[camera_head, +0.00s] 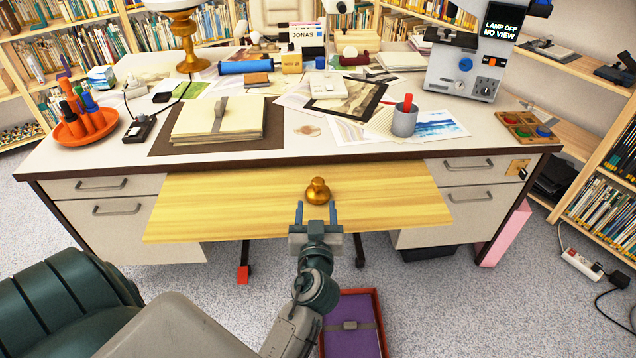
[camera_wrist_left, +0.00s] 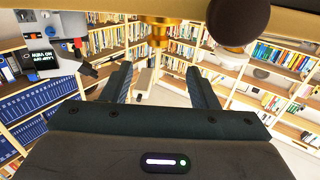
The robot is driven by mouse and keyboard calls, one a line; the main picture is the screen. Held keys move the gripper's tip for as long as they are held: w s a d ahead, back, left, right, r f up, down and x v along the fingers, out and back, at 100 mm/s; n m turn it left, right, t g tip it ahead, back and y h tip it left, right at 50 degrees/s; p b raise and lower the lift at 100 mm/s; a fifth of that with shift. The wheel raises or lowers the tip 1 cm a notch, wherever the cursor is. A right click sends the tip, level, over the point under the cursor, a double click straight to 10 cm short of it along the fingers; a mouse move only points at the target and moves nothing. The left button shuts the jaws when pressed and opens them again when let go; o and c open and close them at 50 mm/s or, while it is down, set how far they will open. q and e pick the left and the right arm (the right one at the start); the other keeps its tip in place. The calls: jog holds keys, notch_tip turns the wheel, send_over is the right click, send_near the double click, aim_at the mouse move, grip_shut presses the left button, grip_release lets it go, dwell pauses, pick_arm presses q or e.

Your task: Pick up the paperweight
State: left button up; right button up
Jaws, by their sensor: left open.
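The paperweight (camera_head: 317,191) is a small brass piece with a round knob on a wider base. It stands upright on the pale wooden pull-out board (camera_head: 230,205) at the front of the desk. My left gripper (camera_head: 316,212) is just in front of it in the head view, open and empty, with its two fingers pointing toward the paperweight, one to each side. In the left wrist view the open fingers (camera_wrist_left: 158,85) show with an empty gap. A brass shape appears above them there; I cannot tell whether it is the paperweight. My right gripper is not in view.
Behind the board, the desk top (camera_head: 330,145) holds a paper stack (camera_head: 220,118), an orange pen holder (camera_head: 85,125), a grey cup (camera_head: 404,121) and a grey instrument (camera_head: 468,65). The board is otherwise bare. A red box with a purple item (camera_head: 350,325) lies on the floor.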

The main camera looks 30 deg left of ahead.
aim_at(318, 187)
pick_arm(q)
jog(key=p+x, duration=0.1)
jog(key=x, duration=0.3)
jog(key=shift+r, duration=0.2)
jog(key=shift+f+x, duration=0.2)
jog(key=shift+x, duration=0.75)
jog(key=shift+f+p+x, duration=0.2)
jog(key=shift+p+x, duration=0.15)
jog(key=shift+x, duration=0.8)
jog(key=shift+f+p+x, duration=0.2)
jog(key=shift+p+x, duration=0.1)
jog(key=shift+x, duration=0.85)
jog(key=shift+w+d, duration=0.1)
jog(key=shift+d, duration=0.1)
grip_shut()
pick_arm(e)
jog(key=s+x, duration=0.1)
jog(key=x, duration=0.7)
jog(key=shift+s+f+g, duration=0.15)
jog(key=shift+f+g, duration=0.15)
